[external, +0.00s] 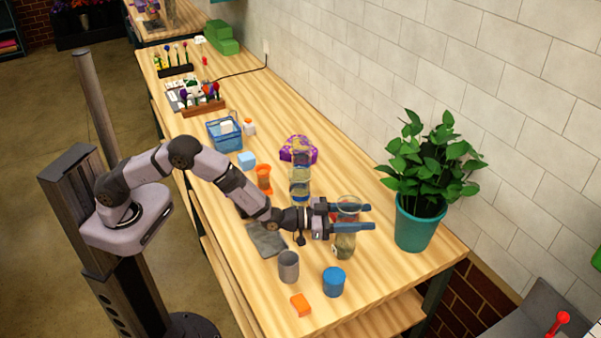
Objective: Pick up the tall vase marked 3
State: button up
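A glass vase (344,246) with a yellowish lower part stands on the wooden table near the plant. My gripper (371,217) reaches across it from the left, with its two blue fingers apart on either side of the vase. The reddish upper part of this vase shows between and above the fingers. I cannot tell whether the fingers touch it. Another tall clear vase (300,184) with blue and yellowish bands stands behind my wrist, to its upper left. No number is readable on either vase, so I cannot tell which is marked 3.
A potted plant (419,226) stands close right of my fingers. A grey cup (289,267), blue jar (334,281) and orange block (300,305) are in front. An orange container (264,178), blue basket (225,135) and purple flowers (298,149) are farther back.

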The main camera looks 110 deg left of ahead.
grip_shut()
jog(key=shift+r, duration=0.15)
jog(key=shift+r, duration=0.1)
